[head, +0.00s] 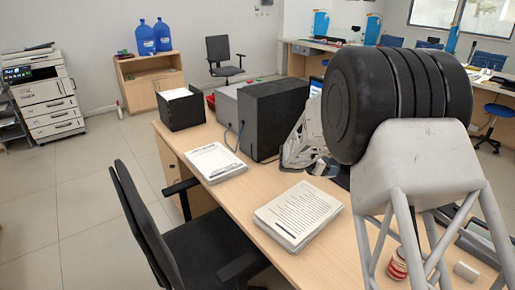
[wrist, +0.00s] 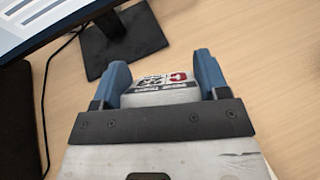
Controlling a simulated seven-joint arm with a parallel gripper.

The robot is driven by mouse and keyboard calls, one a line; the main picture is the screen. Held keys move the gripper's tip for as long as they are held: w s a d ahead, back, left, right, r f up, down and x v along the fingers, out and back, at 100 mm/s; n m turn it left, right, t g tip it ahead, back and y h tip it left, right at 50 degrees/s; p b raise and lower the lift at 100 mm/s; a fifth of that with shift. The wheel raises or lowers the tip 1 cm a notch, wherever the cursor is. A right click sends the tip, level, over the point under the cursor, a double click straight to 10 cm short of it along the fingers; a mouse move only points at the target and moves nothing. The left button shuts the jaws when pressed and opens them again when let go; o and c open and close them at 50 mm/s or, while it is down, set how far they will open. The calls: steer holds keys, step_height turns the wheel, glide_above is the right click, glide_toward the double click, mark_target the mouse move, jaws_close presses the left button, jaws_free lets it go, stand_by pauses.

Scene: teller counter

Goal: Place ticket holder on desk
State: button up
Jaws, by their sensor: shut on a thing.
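In the wrist view, the ticket holder (wrist: 163,88) is a pale block with a red and black "C 22" print on its top. It sits between the two blue fingers of my gripper (wrist: 163,80), which is shut on it. The hand hides its near part. The wooden desk (wrist: 260,50) lies below and around it; I cannot tell whether the holder touches the desk. In the head view, my pale hand is beside the dark box, partly behind my black arm joint, and I cannot clearly make out the holder there.
A monitor stand (wrist: 122,42) and a cable lie just left of the gripper. Paper stacks (head: 298,214) (head: 215,162), a dark box (head: 272,118), a black tray (head: 181,108) and a red-white can (head: 397,264) stand on the desk. Bare wood shows right of the gripper in the wrist view.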

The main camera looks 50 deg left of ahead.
steer(key=s+a+n+y, duration=0.2)
steer(key=s+a, duration=0.9)
steer(key=n+y, duration=0.2)
glide_above(249, 200)
step_height(249, 200, down, 4)
steer(key=shift+d+f+t, duration=0.15)
steer(key=shift+f+t, duration=0.25)
steer(key=shift+f, duration=0.05)
steer(key=shift+f, duration=0.1)
steer(key=shift+f, duration=3.05)
steer(key=shift+f, duration=1.85)
steer(key=shift+f, duration=0.15)
